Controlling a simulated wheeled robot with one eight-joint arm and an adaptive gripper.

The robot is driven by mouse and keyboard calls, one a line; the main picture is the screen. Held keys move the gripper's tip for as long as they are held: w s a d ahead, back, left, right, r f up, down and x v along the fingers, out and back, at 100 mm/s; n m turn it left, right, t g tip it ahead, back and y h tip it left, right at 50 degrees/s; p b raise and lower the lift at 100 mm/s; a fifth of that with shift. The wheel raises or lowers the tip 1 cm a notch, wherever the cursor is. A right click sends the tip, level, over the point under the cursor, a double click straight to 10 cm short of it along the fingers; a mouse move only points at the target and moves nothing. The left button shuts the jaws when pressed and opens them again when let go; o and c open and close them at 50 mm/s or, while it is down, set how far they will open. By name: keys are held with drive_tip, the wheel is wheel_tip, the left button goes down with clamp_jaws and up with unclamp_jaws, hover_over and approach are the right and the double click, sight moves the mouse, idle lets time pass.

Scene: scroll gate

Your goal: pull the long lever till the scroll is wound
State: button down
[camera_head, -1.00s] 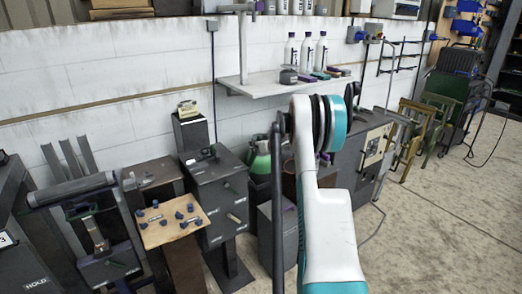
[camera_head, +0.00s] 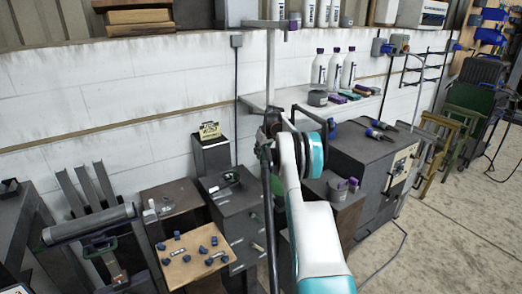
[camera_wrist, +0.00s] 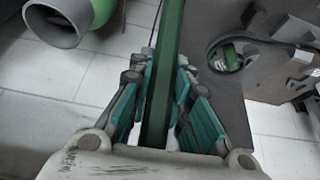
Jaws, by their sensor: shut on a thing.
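My gripper (camera_wrist: 166,78) is shut on a long dark green bar, which I take to be the long lever (camera_wrist: 168,30). In the wrist view the bar runs between the teal finger pads and away past the top edge. In the head view a long dark bar (camera_head: 270,225) stands nearly upright along my white arm; I cannot tell if it is the same bar. The gripper's fingers are hidden there. A grey roller (camera_head: 90,225) lies across a stand at the left; I cannot tell if it is the scroll.
A board with blue knobs (camera_head: 193,257) and dark cabinets (camera_head: 235,210) stand left of my arm. A wall shelf (camera_head: 290,100) with white bottles (camera_head: 333,68) is behind. A dark bench (camera_head: 365,150) stands right. Open floor (camera_head: 440,240) lies at the lower right.

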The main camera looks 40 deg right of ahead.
drive_tip(key=shift+w+f, duration=0.1)
drive_tip(key=shift+w, duration=0.25)
drive_tip(key=c, duration=1.6)
unclamp_jaws()
drive_tip(key=shift+w, duration=0.1)
drive_tip(key=shift+c, duration=0.2)
drive_tip(key=shift+o, duration=0.8)
drive_tip(key=shift+w+d+f, duration=0.1)
drive_tip(key=shift+f, duration=0.05)
drive_tip(key=v, duration=1.2)
drive_tip(key=shift+r, duration=0.2)
drive_tip(key=shift+w, duration=0.1)
